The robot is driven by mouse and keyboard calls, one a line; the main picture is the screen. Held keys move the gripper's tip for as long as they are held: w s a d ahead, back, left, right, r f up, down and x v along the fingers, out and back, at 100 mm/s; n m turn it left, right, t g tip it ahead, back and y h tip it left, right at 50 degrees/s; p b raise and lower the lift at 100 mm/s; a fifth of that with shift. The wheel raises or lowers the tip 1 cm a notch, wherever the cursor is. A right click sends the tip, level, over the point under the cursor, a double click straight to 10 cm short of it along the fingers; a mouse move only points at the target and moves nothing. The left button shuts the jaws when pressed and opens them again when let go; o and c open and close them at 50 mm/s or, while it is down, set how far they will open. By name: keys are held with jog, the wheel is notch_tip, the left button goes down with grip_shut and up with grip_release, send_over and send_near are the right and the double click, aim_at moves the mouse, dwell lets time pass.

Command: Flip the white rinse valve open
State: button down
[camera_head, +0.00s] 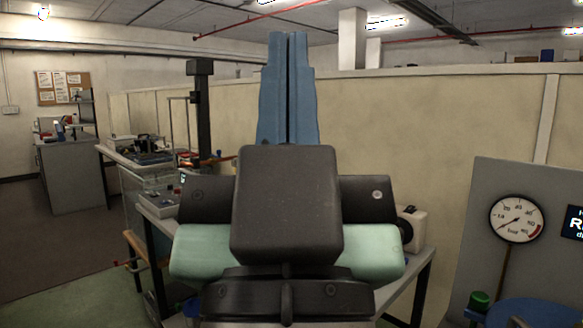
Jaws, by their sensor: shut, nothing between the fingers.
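My gripper (288,42) is in the middle of the view, seen from behind. Its two blue fingers point up and lie side by side, shut, with nothing between them. The dark gripper body and wrist hide much of the bench behind. I cannot pick out a white rinse valve in this view; it may be hidden behind my arm or out of frame.
A grey panel (483,180) at the right carries a round gauge (516,219) and part of a dark display (573,222). Below are a green cap (479,299) and a blue rounded top (535,314). A cream box (414,228) sits behind my wrist. Cluttered benches stand left.

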notch_tip(320, 180, up, 21)
jog(key=p, duration=1.8)
jog(key=shift+r+p, duration=0.15)
jog(key=shift+p, duration=0.2)
jog(key=shift+a, duration=0.1)
